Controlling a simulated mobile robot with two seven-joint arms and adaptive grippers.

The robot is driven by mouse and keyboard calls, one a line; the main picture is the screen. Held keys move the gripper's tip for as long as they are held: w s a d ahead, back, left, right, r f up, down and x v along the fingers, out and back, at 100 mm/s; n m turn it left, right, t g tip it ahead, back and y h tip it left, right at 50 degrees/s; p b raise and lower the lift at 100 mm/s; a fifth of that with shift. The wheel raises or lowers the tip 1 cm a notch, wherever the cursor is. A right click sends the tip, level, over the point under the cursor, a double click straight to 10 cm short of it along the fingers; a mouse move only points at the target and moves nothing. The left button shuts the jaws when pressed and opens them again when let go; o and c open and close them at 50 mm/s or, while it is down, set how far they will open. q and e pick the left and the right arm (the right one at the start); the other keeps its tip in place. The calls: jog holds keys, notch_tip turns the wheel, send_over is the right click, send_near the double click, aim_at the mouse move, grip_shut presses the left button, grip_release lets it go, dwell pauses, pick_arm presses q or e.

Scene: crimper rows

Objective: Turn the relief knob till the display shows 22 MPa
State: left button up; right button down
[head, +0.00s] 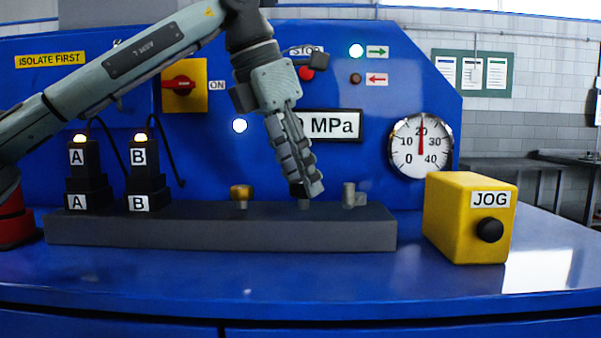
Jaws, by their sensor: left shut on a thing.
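My left gripper (308,188) reaches down from above. It is shut on a small dark knob (297,191) on top of the long grey block (220,236), which I take to be the relief knob; the fingers hide most of it. The display (340,126) on the blue panel reads "MPa", with its number mostly hidden behind the gripper; the last digit looks like 0. The round gauge (421,146) has its red needle pointing straight up, near 20. My right gripper is not in view.
A brass knob (241,192) and a grey metal fitting (349,195) flank the held knob. A yellow JOG box (463,217) stands at right, plugs A (84,174) and B (145,175) at left. A red switch (179,86) and STOP button (306,73) are on the panel.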

pick_arm(q)
jog(key=shift+w+m+g, duration=0.1)
jog(key=shift+m+g, duration=0.5)
jog(key=shift+m, duration=1.1)
jog(key=o, duration=1.2)
jog(key=shift+h, duration=0.3)
jog(key=shift+c, duration=0.2)
jog(key=w+v, duration=0.1)
jog(key=v, duration=1.1)
jog(key=shift+s, duration=0.35)
jog(key=shift+r, duration=0.1)
